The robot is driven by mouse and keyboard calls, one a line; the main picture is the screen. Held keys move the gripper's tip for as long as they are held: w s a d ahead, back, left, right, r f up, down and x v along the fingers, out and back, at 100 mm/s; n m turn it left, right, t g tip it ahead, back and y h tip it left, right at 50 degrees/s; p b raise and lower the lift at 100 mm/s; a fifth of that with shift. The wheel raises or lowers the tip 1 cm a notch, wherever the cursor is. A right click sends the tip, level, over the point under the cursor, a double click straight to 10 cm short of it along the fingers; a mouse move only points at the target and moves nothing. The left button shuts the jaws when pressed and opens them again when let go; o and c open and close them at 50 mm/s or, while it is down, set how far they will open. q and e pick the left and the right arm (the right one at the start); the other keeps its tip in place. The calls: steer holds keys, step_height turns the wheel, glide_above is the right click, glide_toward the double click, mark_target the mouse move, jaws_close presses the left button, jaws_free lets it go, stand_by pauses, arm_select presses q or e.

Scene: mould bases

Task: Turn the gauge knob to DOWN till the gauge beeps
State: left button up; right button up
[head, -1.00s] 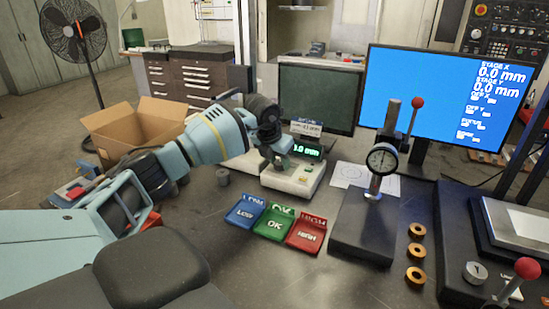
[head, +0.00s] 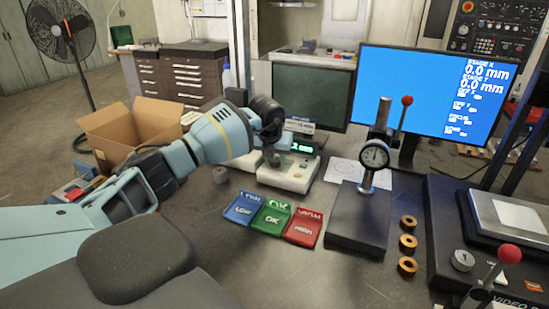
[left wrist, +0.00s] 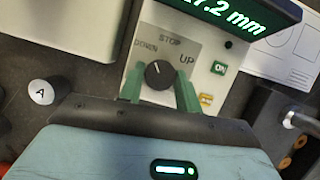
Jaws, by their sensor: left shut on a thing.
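The gauge (head: 286,178) is a pale box with a green-lit display (head: 303,147), on the table beyond the coloured trays. In the left wrist view the display (left wrist: 225,15) ends in 7.2 mm; its first part is cut off. The black gauge knob (left wrist: 158,75) sits on a grey plate marked DOWN, STOP and UP. Its small white mark points up the picture, towards the DOWN and STOP side. My left gripper (head: 271,158) is down at the gauge front, its green fingers (left wrist: 160,90) on either side of the knob, shut on it. My right gripper is out of view.
Blue LOW (head: 242,212), green OK (head: 271,221) and red HIGH (head: 303,232) trays lie in front of the gauge. A dial indicator stand (head: 358,220) and several orange rings (head: 408,241) are to the right. A white part marked A (left wrist: 41,92) stands left of the gauge.

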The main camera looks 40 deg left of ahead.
arm_select(q)
steer(key=o, duration=1)
steer(key=v, duration=0.7)
steer(key=shift+r, duration=0.35)
steer(key=shift+s+d, duration=0.1)
